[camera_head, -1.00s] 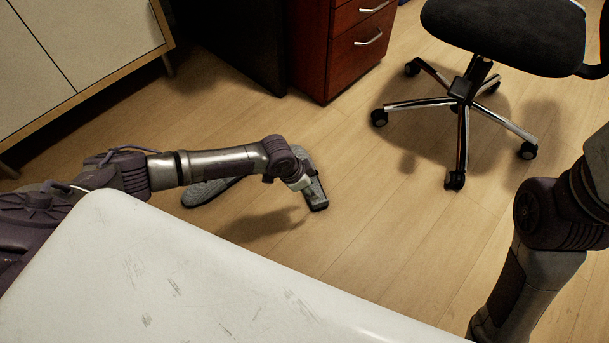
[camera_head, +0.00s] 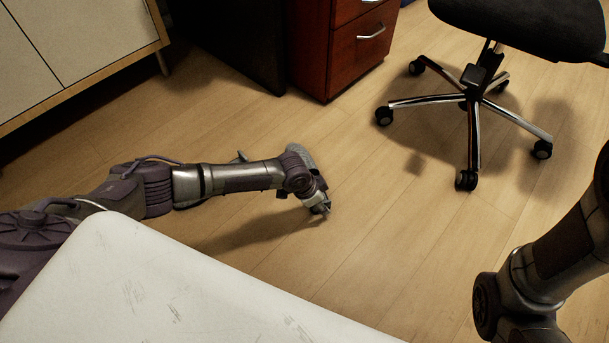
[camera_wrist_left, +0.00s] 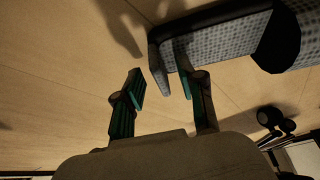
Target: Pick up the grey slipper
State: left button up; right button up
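A grey slipper (camera_head: 300,152) lies on the wood floor, mostly hidden behind my left wrist in the head view. In the left wrist view its grey patterned upper (camera_wrist_left: 232,42) and a dark edge show at the upper right. My left gripper (camera_head: 320,207) is low over the floor at the slipper's end; in the left wrist view its two green-padded fingers (camera_wrist_left: 160,72) stand apart. A thin grey edge of the slipper shows between the fingertips, nearer the right finger; contact cannot be told. My right arm is at the right of the head view, with its gripper out of view.
A white scuffed tabletop (camera_head: 170,290) fills the near foreground. A swivel chair (camera_head: 475,100) stands at the upper right, a red-brown drawer cabinet (camera_head: 340,60) at the back, and a pale cabinet (camera_head: 75,45) at the left. Floor right of the slipper is clear.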

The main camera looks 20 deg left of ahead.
pick_arm(q)
jog(key=shift+w+f, duration=0.1)
jog(key=shift+f, duration=0.2)
jog(key=shift+d, duration=0.1)
jog(key=shift+c, duration=0.2)
grip_shut()
jog(key=shift+r, duration=0.1)
jog(key=shift+r, duration=0.1)
